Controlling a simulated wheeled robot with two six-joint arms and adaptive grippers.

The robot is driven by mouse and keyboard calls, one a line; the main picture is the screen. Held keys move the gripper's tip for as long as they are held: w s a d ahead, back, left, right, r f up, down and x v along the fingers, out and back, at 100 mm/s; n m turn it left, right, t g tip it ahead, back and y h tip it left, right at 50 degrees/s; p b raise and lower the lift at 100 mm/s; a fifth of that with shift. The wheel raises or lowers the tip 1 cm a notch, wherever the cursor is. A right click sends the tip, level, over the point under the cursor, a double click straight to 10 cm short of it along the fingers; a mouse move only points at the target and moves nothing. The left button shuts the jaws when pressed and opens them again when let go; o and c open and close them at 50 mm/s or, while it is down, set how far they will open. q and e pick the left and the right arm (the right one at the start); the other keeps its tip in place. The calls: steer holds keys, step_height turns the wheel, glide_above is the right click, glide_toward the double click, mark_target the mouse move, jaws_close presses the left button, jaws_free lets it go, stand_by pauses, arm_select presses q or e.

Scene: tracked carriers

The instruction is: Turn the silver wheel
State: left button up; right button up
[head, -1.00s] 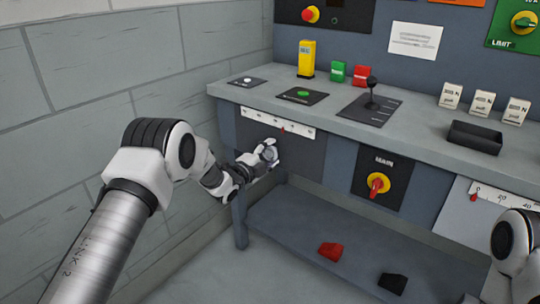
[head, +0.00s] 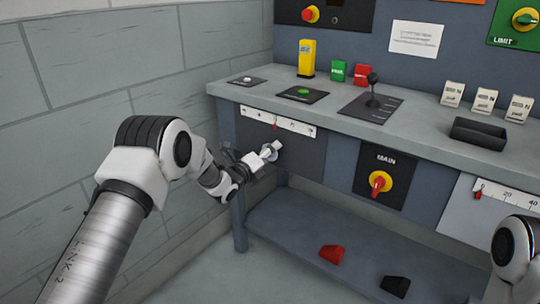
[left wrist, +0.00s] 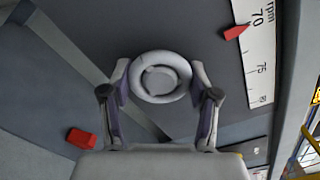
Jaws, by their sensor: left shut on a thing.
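The silver wheel (left wrist: 160,77) is a small round ring with a raised hub, set on a dark grey panel under the bench top. My left gripper (left wrist: 162,84) has one finger on each side of the wheel and is shut on its rim. In the head view the left gripper (head: 265,154) reaches the panel from the left and covers part of the wheel. A white rpm scale (left wrist: 258,50) lies beside the wheel, its red pointer (left wrist: 236,32) close to 70. The right gripper is out of view; only part of my right arm shows.
A red MAIN switch (head: 379,182) is right of the wheel panel, with another scale (head: 510,202) beyond it. A lever (head: 373,95) and a black tray (head: 478,134) are on the bench. Red (head: 332,253) and black (head: 395,285) blocks lie below. A block wall is close at left.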

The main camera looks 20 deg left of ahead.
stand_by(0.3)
arm_select(q)
steer(key=o, duration=1.2)
steer(key=shift+c, duration=0.2)
steer(key=v, duration=1.2)
steer(key=shift+f, duration=0.1)
